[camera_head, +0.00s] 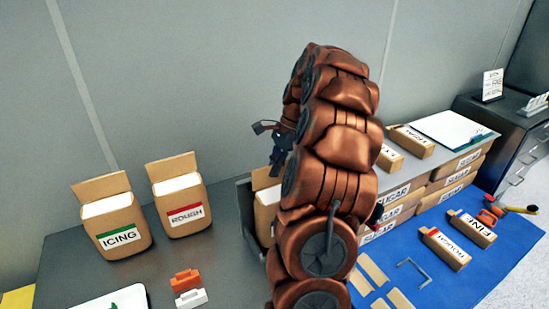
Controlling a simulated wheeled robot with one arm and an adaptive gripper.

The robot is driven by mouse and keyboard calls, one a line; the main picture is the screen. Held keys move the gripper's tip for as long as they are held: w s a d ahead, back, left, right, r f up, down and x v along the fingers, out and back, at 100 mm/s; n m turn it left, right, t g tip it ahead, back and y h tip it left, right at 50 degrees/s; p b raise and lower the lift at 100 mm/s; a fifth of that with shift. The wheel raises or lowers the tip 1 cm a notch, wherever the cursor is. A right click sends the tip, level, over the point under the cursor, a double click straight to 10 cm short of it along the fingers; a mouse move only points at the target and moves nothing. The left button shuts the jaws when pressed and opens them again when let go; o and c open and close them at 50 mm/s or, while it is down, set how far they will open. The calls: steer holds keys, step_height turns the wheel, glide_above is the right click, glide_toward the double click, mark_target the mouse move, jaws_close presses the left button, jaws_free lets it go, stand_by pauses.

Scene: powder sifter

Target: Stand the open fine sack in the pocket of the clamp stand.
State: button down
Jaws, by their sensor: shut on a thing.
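My gripper (281,150) shows only in part at the left edge of my brown arm, which hides its fingertips. It is shut on the open sack just below it. This tan open sack (266,211) has its upper flap raised and shows as a narrow strip left of my arm. Its label is hidden, so I cannot read whether it says FINE. A dark grey upright part, seemingly the clamp stand (246,212), stands right beside the sack's left side. My arm covers most of the stand, so I cannot tell how deep the sack sits in its pocket.
Open ICING (122,238) and ROUGH (180,215) sacks stand left on the grey counter, near orange (185,281) and white (191,298) clips. On the blue mat (470,283) lie ROUGH (446,249) and FINE (473,229) packs. SUGAR sacks (437,190) are stacked behind.

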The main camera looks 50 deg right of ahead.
steer(key=shift+w+f, duration=0.15)
steer(key=shift+f, duration=0.05)
steer(key=shift+f, duration=0.1)
steer(key=c, duration=1.3)
jaws_free()
steer(key=shift+d, duration=0.1)
steer(key=shift+p+v, duration=0.75)
steer(key=shift+v, duration=5.3)
